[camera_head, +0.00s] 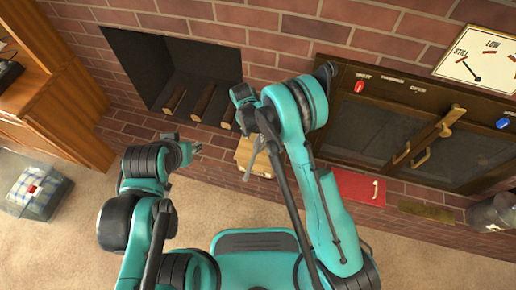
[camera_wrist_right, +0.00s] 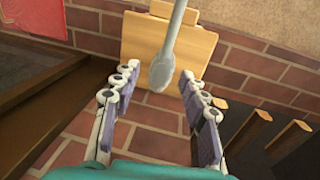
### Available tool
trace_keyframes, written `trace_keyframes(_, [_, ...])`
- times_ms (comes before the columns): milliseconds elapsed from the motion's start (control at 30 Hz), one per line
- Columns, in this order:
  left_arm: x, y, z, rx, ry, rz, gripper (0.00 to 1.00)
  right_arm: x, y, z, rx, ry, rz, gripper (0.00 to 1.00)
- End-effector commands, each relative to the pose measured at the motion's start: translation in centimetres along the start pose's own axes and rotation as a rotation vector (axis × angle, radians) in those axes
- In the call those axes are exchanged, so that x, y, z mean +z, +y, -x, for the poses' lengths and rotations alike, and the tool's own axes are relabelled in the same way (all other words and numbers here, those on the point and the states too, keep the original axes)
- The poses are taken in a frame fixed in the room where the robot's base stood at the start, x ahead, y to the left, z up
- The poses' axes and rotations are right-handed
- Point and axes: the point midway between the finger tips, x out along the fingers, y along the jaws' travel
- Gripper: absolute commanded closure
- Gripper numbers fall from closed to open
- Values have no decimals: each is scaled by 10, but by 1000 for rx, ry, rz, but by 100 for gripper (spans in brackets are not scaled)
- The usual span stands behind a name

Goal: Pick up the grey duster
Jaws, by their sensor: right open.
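A grey object with a thin handle and a rounded, paler end, likely the grey duster (camera_wrist_right: 162,70), shows in the right wrist view. It appears in line with the gap between my right gripper's (camera_wrist_right: 158,82) fingers, which are spread apart with nothing clasped. Its depth relative to the fingertips is hard to judge. In the head view my right gripper (camera_head: 256,142) hangs near the brick hearth, in front of a light wooden board, and a thin grey piece shows beside it. My left gripper (camera_head: 190,148) is at the left, away from it; its fingers are too small to read.
The wooden board (camera_wrist_right: 165,45) lies behind the grey object. A fireplace opening (camera_head: 180,75) with several logs is at the back left.

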Motion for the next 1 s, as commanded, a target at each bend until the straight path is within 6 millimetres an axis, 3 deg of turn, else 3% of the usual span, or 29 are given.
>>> trace_keyframes(33, [2,0,-3,0,0,0,65,4,-8,-22,15,-11,-7,56])
trace_keyframes(200, [4,0,-5,0,0,0,65,14,-18,-58,47,-33,-28,56])
trace_keyframes(567, [13,0,-18,0,0,0,65,16,-18,-98,53,-36,-33,56])
trace_keyframes(833, [26,0,-36,0,0,0,65,14,-17,-138,53,-36,-33,56])
trace_keyframes(1000, [26,0,-37,0,0,0,65,15,-16,-142,52,-36,-33,56])
